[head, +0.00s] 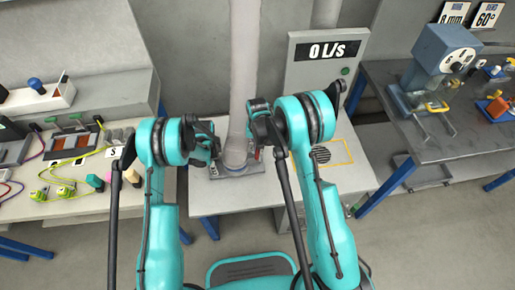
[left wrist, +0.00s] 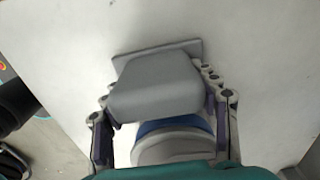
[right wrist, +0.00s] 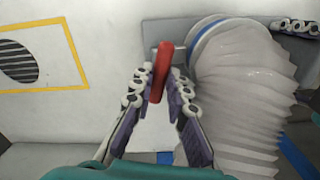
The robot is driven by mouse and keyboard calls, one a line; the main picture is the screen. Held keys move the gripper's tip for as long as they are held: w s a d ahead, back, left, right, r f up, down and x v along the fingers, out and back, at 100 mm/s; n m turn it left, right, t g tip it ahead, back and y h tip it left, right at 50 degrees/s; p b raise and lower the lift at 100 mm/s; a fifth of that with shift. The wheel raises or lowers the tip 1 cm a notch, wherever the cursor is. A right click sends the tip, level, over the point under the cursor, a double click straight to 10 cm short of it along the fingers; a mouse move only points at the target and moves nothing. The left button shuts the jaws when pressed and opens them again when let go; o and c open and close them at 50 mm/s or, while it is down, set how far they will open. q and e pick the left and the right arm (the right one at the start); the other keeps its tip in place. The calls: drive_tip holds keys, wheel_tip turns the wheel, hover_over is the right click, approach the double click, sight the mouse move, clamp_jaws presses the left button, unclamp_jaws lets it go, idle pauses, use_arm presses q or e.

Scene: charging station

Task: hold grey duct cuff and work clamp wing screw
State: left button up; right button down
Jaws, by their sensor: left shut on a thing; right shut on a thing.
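The pale ribbed duct (head: 240,80) rises from the worktable between my arms. Its lower end has a blue ring (right wrist: 210,32) in the right wrist view. In the left wrist view my left gripper (left wrist: 165,105) is shut on the grey duct cuff (left wrist: 155,85), with a finger at each side of its block. The blue ring shows just below it. In the right wrist view my right gripper (right wrist: 160,88) is shut on the red clamp wing screw (right wrist: 162,68), beside the duct. In the head view both grippers are at the duct's base, largely covered by my wrists.
A grey cabinet with a display reading 0 L/s (head: 328,50) stands behind, right of the duct. A yellow-outlined round grille (head: 320,155) lies right of my right gripper. A bench with cables (head: 60,190) is at left; a bench with a blue machine (head: 440,60) is at right.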

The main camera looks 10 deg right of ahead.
drive_tip(key=c, duration=1.5)
unclamp_jaws()
wheel_tip(320, 180, up, 12)
drive_tip(key=shift+o, duration=0.4)
